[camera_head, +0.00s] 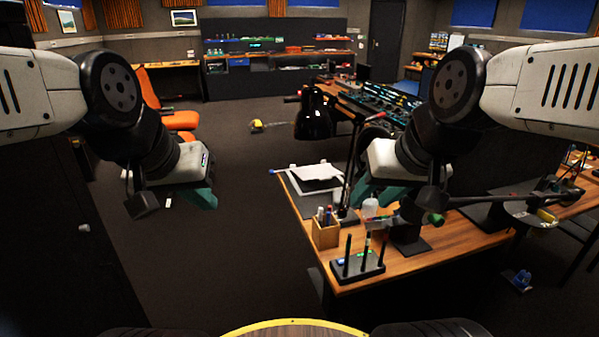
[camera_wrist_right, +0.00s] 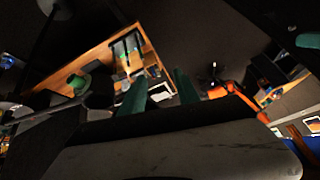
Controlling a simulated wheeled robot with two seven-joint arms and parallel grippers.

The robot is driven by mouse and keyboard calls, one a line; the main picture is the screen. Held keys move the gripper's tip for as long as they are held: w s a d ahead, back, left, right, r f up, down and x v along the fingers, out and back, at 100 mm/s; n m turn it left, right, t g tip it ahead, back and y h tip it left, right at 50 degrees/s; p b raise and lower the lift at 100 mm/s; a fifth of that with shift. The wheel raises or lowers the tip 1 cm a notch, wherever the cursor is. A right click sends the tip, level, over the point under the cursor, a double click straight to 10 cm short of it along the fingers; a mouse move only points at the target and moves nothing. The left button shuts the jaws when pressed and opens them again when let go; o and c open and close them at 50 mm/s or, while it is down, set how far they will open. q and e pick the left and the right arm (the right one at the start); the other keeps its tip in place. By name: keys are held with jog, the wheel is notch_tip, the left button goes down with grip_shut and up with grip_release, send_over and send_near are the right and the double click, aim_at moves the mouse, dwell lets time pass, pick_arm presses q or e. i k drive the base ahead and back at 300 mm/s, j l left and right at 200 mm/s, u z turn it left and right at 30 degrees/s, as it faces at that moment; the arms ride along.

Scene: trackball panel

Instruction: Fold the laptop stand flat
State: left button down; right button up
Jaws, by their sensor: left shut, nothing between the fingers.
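I cannot clearly pick out the laptop stand. A white flat, frame-like item (camera_head: 316,175) lies at the desk's left end in the head view and could be it, but its shape is too small to tell. My left gripper (camera_head: 205,199), with teal fingers, hangs over the floor left of the desk, shut and empty. My right gripper (camera_head: 391,196) hangs above the desk in the head view, partly hidden by its own wrist. In the right wrist view its two teal fingers (camera_wrist_right: 160,90) are apart, with nothing seen between them.
An orange chair (camera_head: 180,120) stands at the back left.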

aim_at(323, 171)
jog(key=i+j+u, duration=0.2)
jog(key=i+j+z, duration=0.15)
jog(key=i, duration=0.15)
jog(key=i+j+z, duration=0.15)
jog(key=i+z, duration=0.35)
jog(key=z, duration=0.15)
